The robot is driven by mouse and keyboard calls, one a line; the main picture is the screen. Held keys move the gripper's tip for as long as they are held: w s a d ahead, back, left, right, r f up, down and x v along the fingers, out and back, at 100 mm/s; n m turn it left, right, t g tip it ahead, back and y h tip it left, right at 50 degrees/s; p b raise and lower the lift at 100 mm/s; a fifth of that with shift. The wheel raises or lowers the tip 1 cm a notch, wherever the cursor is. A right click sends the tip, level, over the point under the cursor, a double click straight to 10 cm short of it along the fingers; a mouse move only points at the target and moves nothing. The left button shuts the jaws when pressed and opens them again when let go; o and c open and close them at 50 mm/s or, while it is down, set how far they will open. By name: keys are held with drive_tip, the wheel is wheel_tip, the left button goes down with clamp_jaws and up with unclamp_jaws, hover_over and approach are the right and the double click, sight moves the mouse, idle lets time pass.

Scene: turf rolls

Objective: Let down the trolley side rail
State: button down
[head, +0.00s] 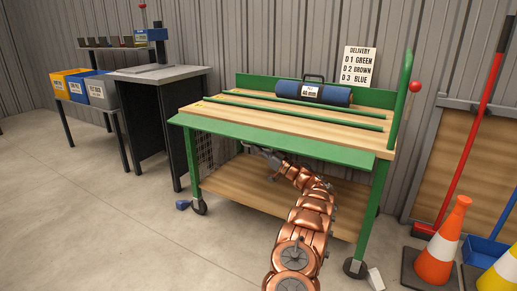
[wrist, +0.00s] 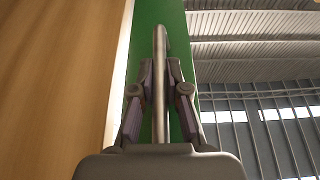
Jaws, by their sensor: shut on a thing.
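The trolley (head: 310,197) has a green frame, a wooden top deck and a wooden lower shelf. Its side rail (head: 285,139) is a long green panel along the deck's near edge and appears to slope outward. My gripper (head: 252,149) reaches just below the rail, left of its middle. In the wrist view my gripper (wrist: 160,92) is shut on a thin grey metal bar (wrist: 160,60), with a green surface (wrist: 178,25) right behind it. Where the bar joins the trolley is hidden.
A blue roll (head: 312,93) with a black handle lies on the deck. A bench (head: 160,72) and bins (head: 85,90) stand left. Small wedges (head: 182,204) (head: 375,279) lie by the wheels. The left floor is clear.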

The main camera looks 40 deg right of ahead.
drive_tip(key=shift+r+p, duration=0.2)
drive_tip(key=shift+p, duration=0.35)
drive_tip(key=p, duration=0.1)
drive_tip(key=m+p, duration=0.1)
drive_tip(key=p, duration=0.1)
drive_tip(key=shift+a+r+m+h, duration=0.2)
drive_tip(key=shift+r+m+h, duration=0.1)
drive_tip(key=shift+r+h, duration=0.1)
drive_tip(key=m+p, duration=0.1)
drive_tip(key=p, duration=0.2)
drive_tip(key=shift+s+a+r+m+h+p, duration=0.15)
drive_tip(key=shift+a+m+h+p, duration=0.15)
drive_tip(key=shift+m+h, duration=0.1)
drive_tip(key=c, duration=1.2)
unclamp_jaws()
drive_tip(key=v, duration=1.2)
drive_tip(key=shift+f, duration=0.2)
